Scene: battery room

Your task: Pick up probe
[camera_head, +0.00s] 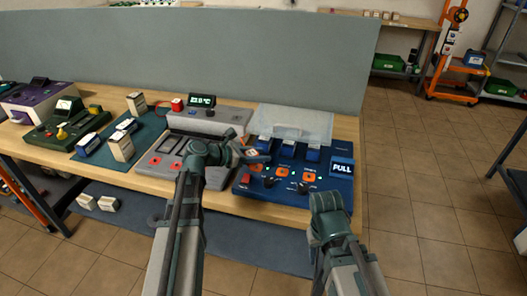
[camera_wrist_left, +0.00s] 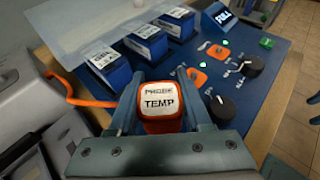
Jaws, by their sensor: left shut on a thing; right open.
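The probe (camera_wrist_left: 160,104) is an orange block with a white label reading "PROBE TEMP". It sits between the fingers of my left gripper (camera_wrist_left: 157,100), which is shut on it. An orange cable (camera_wrist_left: 75,98) runs off to the left behind it in the left wrist view. In the head view, my left gripper (camera_head: 256,156) is over the left part of the blue charger (camera_head: 240,187), and the probe is small and partly hidden there. I cannot tell whether the probe touches the charger. My right gripper (camera_head: 325,198) is open in front of the charger's right front edge.
The charger has several blue batteries, knobs, a raised clear lid (camera_head: 295,122) and a "FULL" display (camera_head: 342,168). A grey unit (camera_head: 210,120) with a temperature display stands to its left. A grey partition (camera_head: 190,50) closes the bench's back.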

